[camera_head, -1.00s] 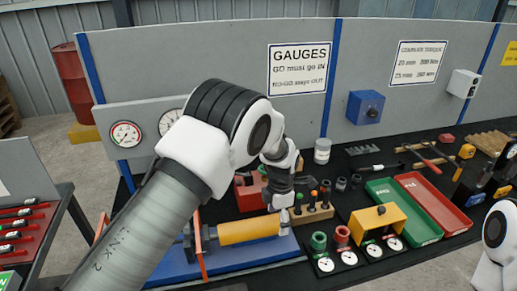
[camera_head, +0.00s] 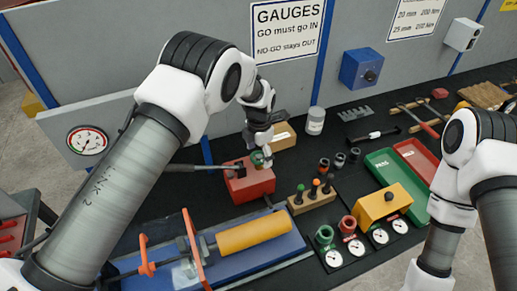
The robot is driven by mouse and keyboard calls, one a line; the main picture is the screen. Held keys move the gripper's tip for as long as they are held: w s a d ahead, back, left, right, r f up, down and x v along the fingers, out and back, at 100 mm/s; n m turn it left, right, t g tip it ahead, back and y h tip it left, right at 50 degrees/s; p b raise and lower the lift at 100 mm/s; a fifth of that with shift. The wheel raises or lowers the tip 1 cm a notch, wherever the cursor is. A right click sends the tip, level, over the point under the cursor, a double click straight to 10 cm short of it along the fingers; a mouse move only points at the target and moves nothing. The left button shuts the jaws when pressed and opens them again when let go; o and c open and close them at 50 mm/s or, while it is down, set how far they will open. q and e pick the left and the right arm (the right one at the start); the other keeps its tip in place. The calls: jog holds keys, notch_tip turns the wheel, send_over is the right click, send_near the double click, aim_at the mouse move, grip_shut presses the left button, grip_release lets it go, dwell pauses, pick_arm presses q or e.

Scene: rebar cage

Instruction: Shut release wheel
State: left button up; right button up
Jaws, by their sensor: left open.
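A red hand pump block (camera_head: 249,184) stands on the dark bench near the middle of the head view, with a dark lever handle (camera_head: 205,168) reaching left. A small green release wheel (camera_head: 257,158) sits on top of it. My left gripper (camera_head: 264,158) points down right at the wheel, with its jaws open. The gripper partly hides the wheel, and I cannot tell whether the fingers touch it. My right arm (camera_head: 470,140) comes in at the right edge and bends down; its gripper is out of the frame.
A blue test rig with a yellow cylinder (camera_head: 253,233) lies in front of the pump. A wooden block with several plug gauges (camera_head: 312,197) stands to its right, beside a yellow box (camera_head: 384,204) and green tray (camera_head: 390,172). A grey panel (camera_head: 120,70) rises behind.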

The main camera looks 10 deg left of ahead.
pick_arm(q)
jog(key=shift+w+a+f, duration=0.15)
jog(key=shift+w+f, duration=0.15)
jog(key=shift+f, duration=0.2)
jog(key=shift+w+a+f, duration=0.15)
jog(key=shift+w+f, duration=0.1)
jog(key=shift+f, duration=0.2)
jog(key=shift+s+d+r, duration=0.15)
jog(key=shift+c, duration=0.3)
jog(key=shift+s+d+r, duration=0.1)
jog(key=shift+s+r, duration=0.05)
jog(key=shift+s, duration=0.05)
jog(key=c, duration=1.1)
pick_arm(e)
jog(key=shift+w+a+r, duration=0.15)
jog(key=shift+w, duration=0.1)
pick_arm(q)
jog(key=shift+f, duration=0.2)
